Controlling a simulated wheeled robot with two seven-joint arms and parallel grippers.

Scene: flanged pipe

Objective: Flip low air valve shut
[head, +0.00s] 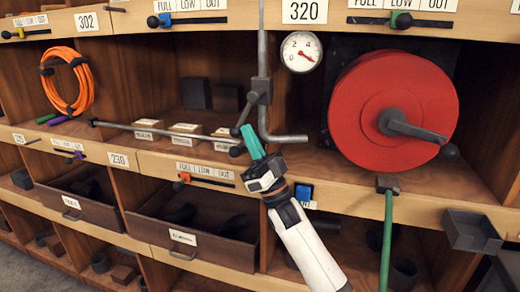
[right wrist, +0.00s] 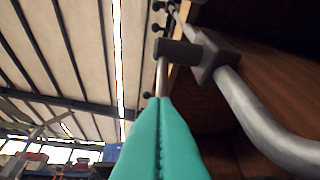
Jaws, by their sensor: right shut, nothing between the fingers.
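A grey air pipe (head: 262,45) runs down the shelf front and bends right at its foot. A dark valve block (head: 260,90) sits on it, with a lever (head: 246,110) slanting down and left to a dark knob. In the right wrist view the valve block (right wrist: 213,56) and the bent pipe (right wrist: 265,115) are close at the right. My right gripper (head: 247,129), with teal fingers, is shut and empty beside the lever's lower end. In the wrist view its fingertips (right wrist: 159,100) are at a thin metal rod; I cannot tell whether they touch. My left gripper is not in view.
A round gauge (head: 301,52) hangs right of the pipe. A red hose reel (head: 393,108) with a grey crank fills the right bay. A long thin rod (head: 160,130) sticks out across the left bay. A green pole (head: 387,235) stands right of my arm.

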